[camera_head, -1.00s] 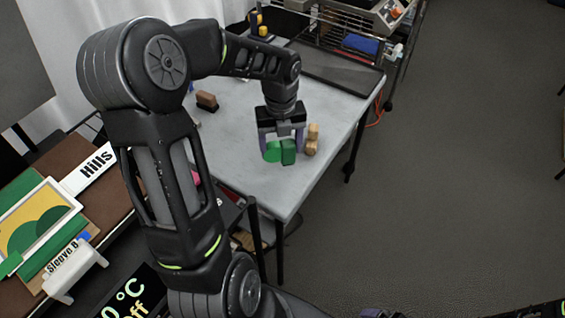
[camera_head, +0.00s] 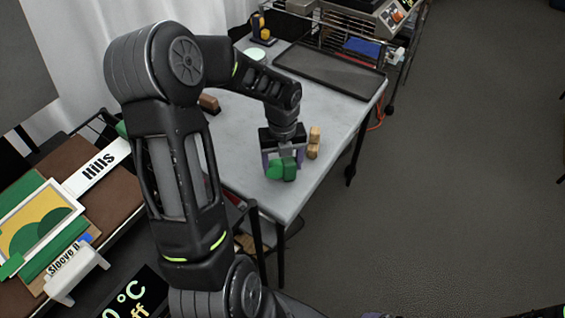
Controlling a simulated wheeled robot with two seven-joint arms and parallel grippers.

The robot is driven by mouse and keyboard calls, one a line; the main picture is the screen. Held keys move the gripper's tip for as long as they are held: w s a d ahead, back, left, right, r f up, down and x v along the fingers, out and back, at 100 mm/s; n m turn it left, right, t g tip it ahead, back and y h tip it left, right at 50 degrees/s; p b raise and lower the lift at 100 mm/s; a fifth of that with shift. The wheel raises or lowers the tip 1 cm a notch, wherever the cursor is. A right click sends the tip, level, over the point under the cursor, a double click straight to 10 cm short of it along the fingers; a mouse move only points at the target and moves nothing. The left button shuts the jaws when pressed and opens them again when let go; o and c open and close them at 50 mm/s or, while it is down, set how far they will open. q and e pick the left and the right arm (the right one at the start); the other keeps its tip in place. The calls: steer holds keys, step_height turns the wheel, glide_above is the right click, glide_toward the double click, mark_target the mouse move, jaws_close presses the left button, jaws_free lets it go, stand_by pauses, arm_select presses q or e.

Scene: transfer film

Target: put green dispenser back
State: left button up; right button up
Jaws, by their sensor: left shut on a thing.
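The green dispenser (camera_head: 282,170) is a small green object with a rounded part and a blockier part, at the near right part of the grey table (camera_head: 240,125).
Light wooden pieces (camera_head: 314,143) stand close to the right of the gripper. A brown block (camera_head: 209,103) lies farther left. A dark tray (camera_head: 330,75) lies at the back. The table's middle is clear.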

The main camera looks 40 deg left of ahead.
arm_select(q)
steer(key=shift+f, duration=0.2)
steer(key=o, duration=1.2)
steer(key=shift+r, duration=0.15)
step_height(320, 180, up, 12)
steer(key=shift+r, duration=0.1)
